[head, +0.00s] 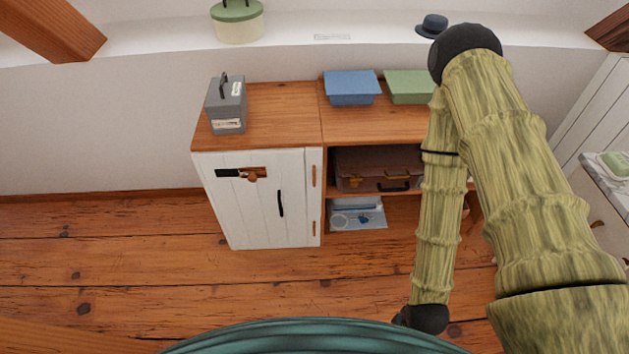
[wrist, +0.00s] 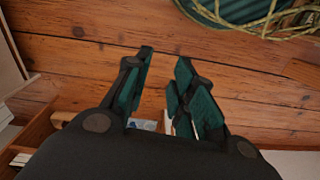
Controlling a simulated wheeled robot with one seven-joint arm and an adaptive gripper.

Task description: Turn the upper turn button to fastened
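The upper turn button (head: 253,174) is a small brown wooden piece near the top of the white plank door (head: 258,220) of the low cabinet. It sits at the right end of a dark plate (head: 228,173); its exact angle is too small to tell. A black vertical handle (head: 280,203) is on the same door. My gripper (wrist: 160,85) shows in the wrist view with its two teal fingers apart and nothing between them. It points down over the floorboards, away from the door. In the head view my arm hangs at the right, and the fingers are not clearly visible.
The cabinet top (head: 270,105) carries a grey box (head: 228,105), a blue box (head: 352,87) and a green box (head: 408,85). Open shelves at right hold a brown suitcase (head: 375,167). A pale dresser stands far right. The floor (head: 130,245) left of the cabinet is clear.

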